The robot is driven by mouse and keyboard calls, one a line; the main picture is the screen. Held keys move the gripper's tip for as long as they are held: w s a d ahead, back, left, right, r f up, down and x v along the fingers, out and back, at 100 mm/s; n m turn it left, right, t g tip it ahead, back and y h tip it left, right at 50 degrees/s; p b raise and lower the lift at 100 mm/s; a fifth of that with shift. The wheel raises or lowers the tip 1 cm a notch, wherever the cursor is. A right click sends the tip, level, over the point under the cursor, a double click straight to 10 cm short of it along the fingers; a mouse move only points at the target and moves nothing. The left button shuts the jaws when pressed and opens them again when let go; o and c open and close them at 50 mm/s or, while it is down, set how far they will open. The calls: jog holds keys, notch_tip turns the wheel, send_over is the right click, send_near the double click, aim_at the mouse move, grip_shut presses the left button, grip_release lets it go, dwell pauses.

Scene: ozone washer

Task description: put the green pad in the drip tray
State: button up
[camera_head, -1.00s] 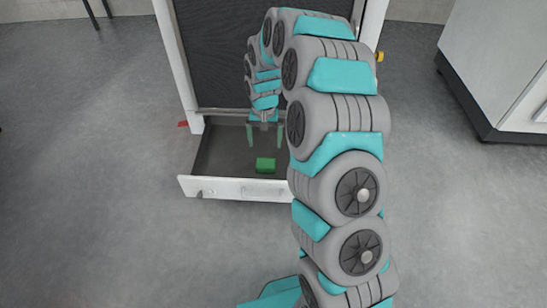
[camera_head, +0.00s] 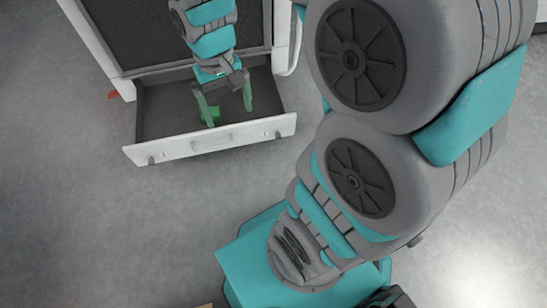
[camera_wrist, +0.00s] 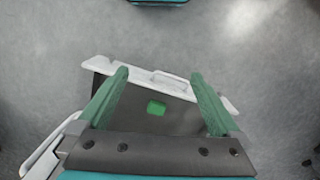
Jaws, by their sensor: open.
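The green pad (camera_head: 211,115) lies on the dark floor of the drip tray, partly hidden behind a finger in the head view. It shows whole in the wrist view (camera_wrist: 156,108), between my fingers. The drip tray (camera_head: 165,110) is a pulled-out drawer with a white front, and it also shows in the wrist view (camera_wrist: 140,122). My gripper (camera_head: 228,112) is open and empty, with two green fingers pointing down over the tray. In the wrist view my gripper (camera_wrist: 161,84) has its fingers wide apart on both sides of the pad.
The washer (camera_head: 125,35), with white posts and a dark panel, stands behind the tray. A small red piece (camera_head: 113,95) is at its left foot. Grey floor (camera_head: 70,220) in front of the tray is clear.

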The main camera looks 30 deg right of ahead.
jog(key=s+d+r, duration=0.1)
jog(key=s+r, duration=0.1)
jog(key=s, duration=1.5)
jog(key=shift+n+g, duration=0.3)
